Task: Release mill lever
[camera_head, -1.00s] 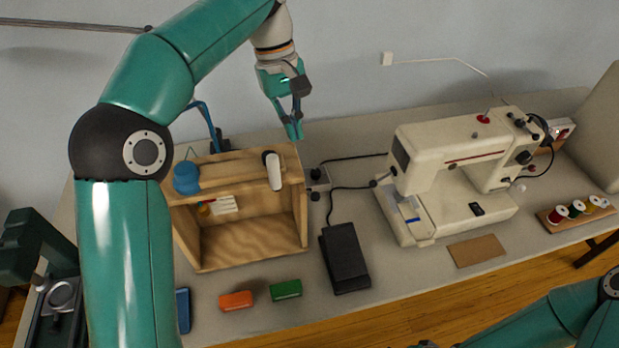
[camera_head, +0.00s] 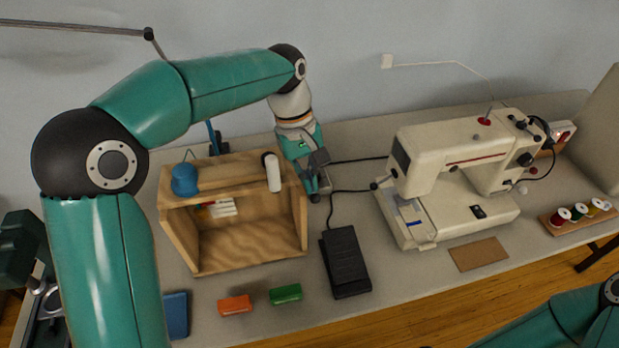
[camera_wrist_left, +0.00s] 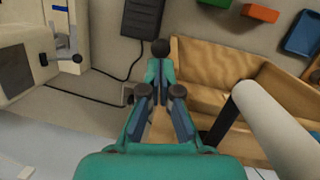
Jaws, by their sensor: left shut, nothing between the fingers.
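My left gripper (camera_head: 313,190) is shut and empty, pointing down beside the right wall of the wooden box (camera_head: 250,262). A dark round knob (camera_head: 315,198) shows at its fingertips; it also shows just beyond the closed fingers in the left wrist view (camera_wrist_left: 160,47). I cannot tell whether they touch. The small grey fitting around the knob is mostly hidden by the gripper. No part is clearly recognisable as the mill lever. A dark green machine (camera_head: 22,250) stands at the far left, partly hidden by my left arm. My right gripper is out of view.
A black pedal (camera_head: 345,262) and a sewing machine (camera_head: 450,165) stand to the right. Orange (camera_head: 236,304) and green (camera_head: 286,293) blocks lie in front.

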